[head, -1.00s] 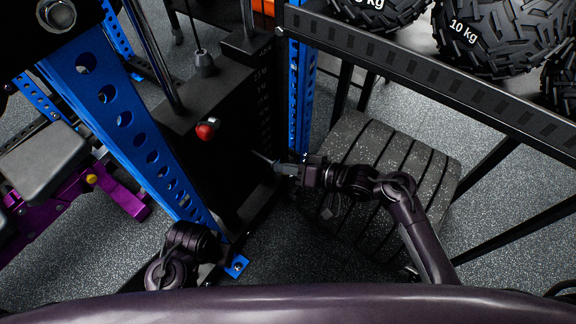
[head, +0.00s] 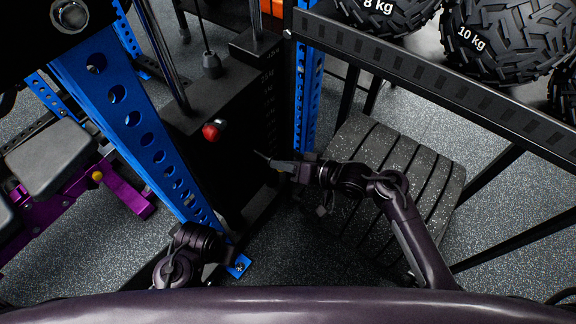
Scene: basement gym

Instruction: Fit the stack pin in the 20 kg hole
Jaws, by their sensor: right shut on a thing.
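My right gripper (head: 290,167) is shut on the stack pin, and its thin shaft (head: 262,156) sticks out to the left. The shaft points at the side of the black weight stack (head: 255,120); I cannot tell whether the tip touches it. Small pale number labels (head: 268,88) run down the stack's edge, too small and dark for me to pick out the 20 kg hole. A red knob (head: 213,130) shows left of the pin on the machine. Part of my left arm shows at lower left; its fingers do not.
A blue perforated upright (head: 145,135) stands left of the stack, another (head: 308,95) just behind the right gripper. A black rack rail (head: 430,75) with heavy black balls (head: 510,35) is at upper right. A grey ribbed block (head: 395,165) lies beneath my right arm.

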